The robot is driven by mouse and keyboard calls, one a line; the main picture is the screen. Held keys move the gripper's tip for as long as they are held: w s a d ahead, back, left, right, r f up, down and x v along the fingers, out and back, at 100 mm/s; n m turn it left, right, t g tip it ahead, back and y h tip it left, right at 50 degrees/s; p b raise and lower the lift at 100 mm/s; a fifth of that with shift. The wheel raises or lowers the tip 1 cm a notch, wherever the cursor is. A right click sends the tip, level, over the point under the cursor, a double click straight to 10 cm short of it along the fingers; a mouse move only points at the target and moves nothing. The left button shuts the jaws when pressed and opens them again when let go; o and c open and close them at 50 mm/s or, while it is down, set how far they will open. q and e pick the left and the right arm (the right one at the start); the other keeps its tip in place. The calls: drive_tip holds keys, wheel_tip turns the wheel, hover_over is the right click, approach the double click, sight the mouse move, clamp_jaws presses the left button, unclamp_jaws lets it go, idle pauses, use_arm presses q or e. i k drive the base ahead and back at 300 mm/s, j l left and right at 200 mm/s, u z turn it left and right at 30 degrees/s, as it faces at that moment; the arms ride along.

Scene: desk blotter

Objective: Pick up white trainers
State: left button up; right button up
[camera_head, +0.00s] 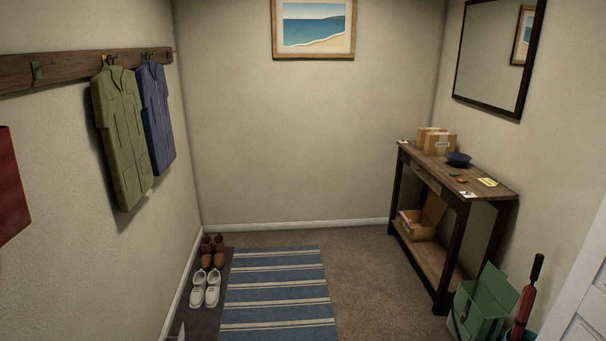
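The white trainers (205,289) stand side by side on a dark mat (203,320) along the left wall, in the lower left of the head view. Their toes point toward me or away; I cannot tell for sure at this size. Neither of my grippers shows in the view, so their state is hidden.
Brown shoes (212,252) stand behind the trainers on the mat. A striped rug (275,292) lies to the right. Coats (122,137) hang at left. Carpet between is clear.

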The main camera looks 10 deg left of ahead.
sight(197, 297)
drive_tip(key=i+u, duration=0.1)
drive_tip(key=i, duration=0.5)
drive_tip(key=i+u, duration=0.15)
drive_tip(key=i, duration=0.4)
drive_tip(key=i+l+u, duration=0.1)
drive_tip(key=i, duration=0.5)
drive_tip(key=i+l+u, duration=0.15)
drive_tip(key=i, duration=0.4)
